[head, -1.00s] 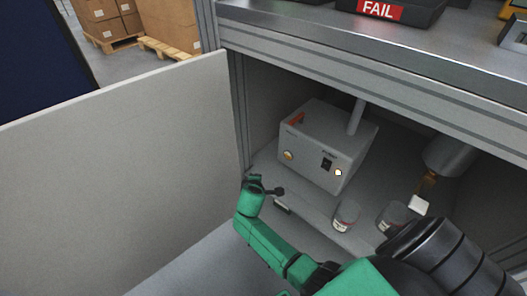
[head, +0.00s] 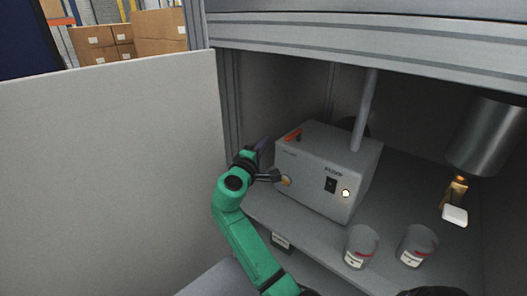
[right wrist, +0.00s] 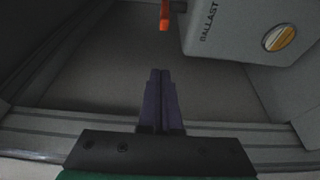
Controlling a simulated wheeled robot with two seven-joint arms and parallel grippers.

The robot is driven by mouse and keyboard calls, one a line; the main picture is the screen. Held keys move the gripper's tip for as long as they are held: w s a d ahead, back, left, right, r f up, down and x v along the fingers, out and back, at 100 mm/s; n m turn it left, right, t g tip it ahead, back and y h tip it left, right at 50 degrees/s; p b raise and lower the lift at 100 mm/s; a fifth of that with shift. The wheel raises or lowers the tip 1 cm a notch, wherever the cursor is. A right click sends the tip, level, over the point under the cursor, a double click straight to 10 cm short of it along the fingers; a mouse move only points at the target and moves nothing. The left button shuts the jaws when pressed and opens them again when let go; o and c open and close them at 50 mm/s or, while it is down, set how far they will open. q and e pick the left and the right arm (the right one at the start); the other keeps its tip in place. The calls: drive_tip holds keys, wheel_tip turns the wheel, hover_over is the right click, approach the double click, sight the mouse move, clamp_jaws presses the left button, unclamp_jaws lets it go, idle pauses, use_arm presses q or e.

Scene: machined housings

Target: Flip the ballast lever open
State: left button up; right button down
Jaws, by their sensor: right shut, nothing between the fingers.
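The ballast box (head: 325,171) is a grey housing inside the open cabinet. Its orange lever (head: 293,135) lies at the upper left of the box in the head view. In the right wrist view the orange lever (right wrist: 165,17) shows at the top edge, beside the box side marked BALLAST (right wrist: 238,28). My left gripper is out of view.
A white door panel (head: 108,185) stands open on the left. The cabinet frame (head: 390,50) crosses above the opening. Two small tins (head: 361,246) (head: 416,245) stand at the front of the shelf. A metal cylinder with a brass valve (head: 457,190) hangs at the right.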

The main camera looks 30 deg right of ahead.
use_arm(q)
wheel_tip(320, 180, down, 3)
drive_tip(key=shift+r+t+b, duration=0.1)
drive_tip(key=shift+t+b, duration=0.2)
drive_tip(key=shift+b, duration=0.6)
use_arm(e)
drive_tip(key=d, duration=0.5)
drive_tip(key=shift+s+d, duration=0.25)
drive_tip(key=shift+d, duration=0.15)
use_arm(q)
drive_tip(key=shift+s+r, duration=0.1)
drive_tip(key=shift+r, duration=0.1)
